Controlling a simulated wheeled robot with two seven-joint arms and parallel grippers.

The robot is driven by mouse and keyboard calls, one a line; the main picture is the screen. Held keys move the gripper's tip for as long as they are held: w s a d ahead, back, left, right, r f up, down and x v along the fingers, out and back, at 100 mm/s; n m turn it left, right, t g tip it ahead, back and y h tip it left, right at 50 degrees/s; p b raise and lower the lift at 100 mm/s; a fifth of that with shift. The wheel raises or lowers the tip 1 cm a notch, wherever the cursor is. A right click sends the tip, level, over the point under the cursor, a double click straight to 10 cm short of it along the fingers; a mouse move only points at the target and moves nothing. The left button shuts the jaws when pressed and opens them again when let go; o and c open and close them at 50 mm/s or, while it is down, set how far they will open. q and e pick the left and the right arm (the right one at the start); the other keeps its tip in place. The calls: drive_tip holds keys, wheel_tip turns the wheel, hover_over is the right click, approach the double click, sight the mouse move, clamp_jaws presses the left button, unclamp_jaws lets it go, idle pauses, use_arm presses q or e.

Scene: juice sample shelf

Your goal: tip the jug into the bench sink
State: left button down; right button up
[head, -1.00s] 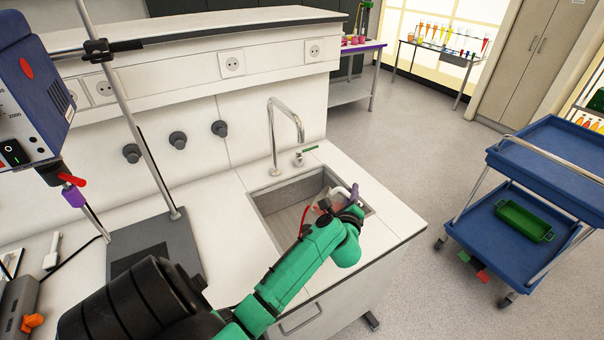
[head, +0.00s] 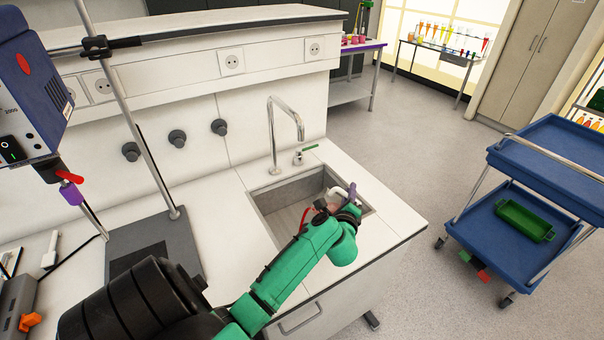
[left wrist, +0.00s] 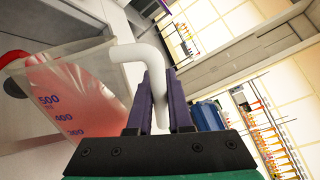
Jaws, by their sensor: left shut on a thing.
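The jug (left wrist: 62,95) is clear, with a white handle, a red rim and purple volume marks. Pink-red liquid shows inside it in the left wrist view. My left gripper (left wrist: 158,88) has its purple fingers shut on the white handle (left wrist: 148,60). In the head view the jug (head: 322,206) is small and partly hidden by my green left arm, over the right part of the bench sink (head: 254,205). My left gripper also shows there (head: 349,196). I cannot tell the jug's exact tilt or whether liquid leaves it. My right gripper is out of view.
The chrome tap (head: 272,140) rises behind the sink, with a green-handled valve (head: 300,157) beside it. A grey stand base (head: 180,250) with a pole is at left. A blue trolley (head: 550,160) stands on the floor at right.

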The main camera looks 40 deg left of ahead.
sight(328, 194)
use_arm(q)
drive_tip(key=shift+a, duration=0.1)
drive_tip(key=shift+s+a+n, duration=0.3)
drive_tip(key=shift+a+n, duration=0.35)
drive_tip(key=shift+n, duration=0.25)
idle(1.4)
drive_tip(key=shift+s+a+f+n+h+p, duration=0.1)
drive_tip(key=shift+s+a+n+h+p, duration=0.1)
drive_tip(key=shift+s+a+n, duration=0.4)
drive_tip(key=shift+s+a+f+n+h+p, duration=0.1)
drive_tip(key=shift+a+n+h+p, duration=0.1)
drive_tip(key=shift+a, duration=0.65)
idle(0.5)
drive_tip(key=shift+s+a+f+n, duration=0.1)
drive_tip(key=shift+s+a+n, duration=0.1)
drive_tip(key=shift+a+n, duration=0.25)
idle(0.5)
